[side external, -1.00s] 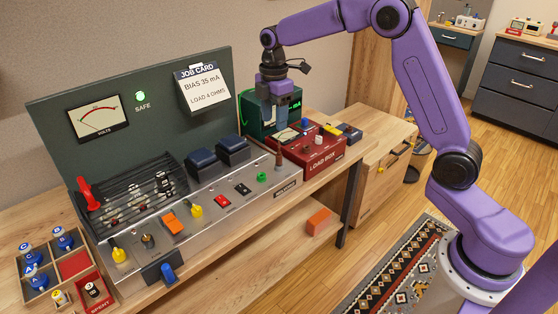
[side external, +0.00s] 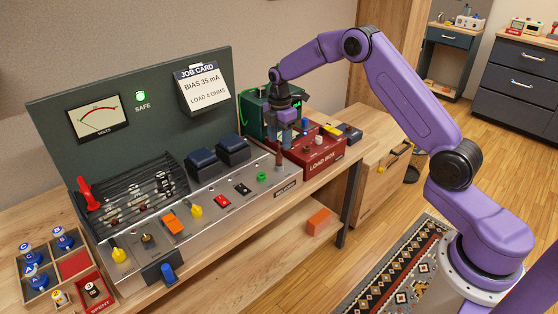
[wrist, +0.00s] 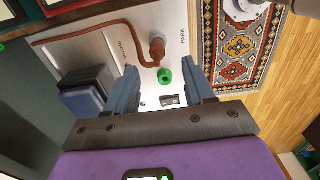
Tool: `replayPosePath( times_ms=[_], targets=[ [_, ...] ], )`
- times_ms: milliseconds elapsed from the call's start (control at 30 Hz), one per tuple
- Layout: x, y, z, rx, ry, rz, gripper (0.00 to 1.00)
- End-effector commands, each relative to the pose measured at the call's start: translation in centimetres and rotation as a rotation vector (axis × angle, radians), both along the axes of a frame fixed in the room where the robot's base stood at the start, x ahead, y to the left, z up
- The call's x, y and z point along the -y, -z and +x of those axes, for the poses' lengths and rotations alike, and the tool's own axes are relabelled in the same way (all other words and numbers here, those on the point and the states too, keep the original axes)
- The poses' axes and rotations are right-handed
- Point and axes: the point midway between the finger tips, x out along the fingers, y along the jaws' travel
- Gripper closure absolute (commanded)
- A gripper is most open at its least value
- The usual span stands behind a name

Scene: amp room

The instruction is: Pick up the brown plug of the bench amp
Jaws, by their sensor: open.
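The brown plug (side external: 279,156) stands upright at the right end of the bench amp's metal panel (side external: 228,188). In the wrist view the brown plug (wrist: 157,50) shows with its brown cable (wrist: 110,27) running left, near the label PARK. My gripper (side external: 289,138) is above and just behind the plug in the side view. In the wrist view my gripper (wrist: 161,78) is open and empty. The plug appears beyond the fingertips, between their lines, not touched by them. A green socket (wrist: 165,76) appears between the fingertips.
The red load box (side external: 318,153) stands right beside the panel, with a green box (side external: 256,112) behind. Two dark blue blocks (side external: 233,149) are left of the plug. Other coloured sockets and switches line the panel. The job card (side external: 204,88) hangs on the backboard.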

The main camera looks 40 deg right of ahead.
Motion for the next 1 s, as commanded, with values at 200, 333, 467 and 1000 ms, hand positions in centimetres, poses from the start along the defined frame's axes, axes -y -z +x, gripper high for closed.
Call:
replayPosePath(
  times_ms=[200,333,467,1000],
  targets=[
    [0.0,2.2,0.0,-0.001,0.000,0.000,0.47],
    [0.0,2.9,0.0,-0.001,0.000,0.000,0.47],
    [0.1,4.7,0.2,-0.004,0.000,0.000,0.47],
    [0.0,7.5,0.3,0.000,0.000,0.000,0.53]
  ],
)
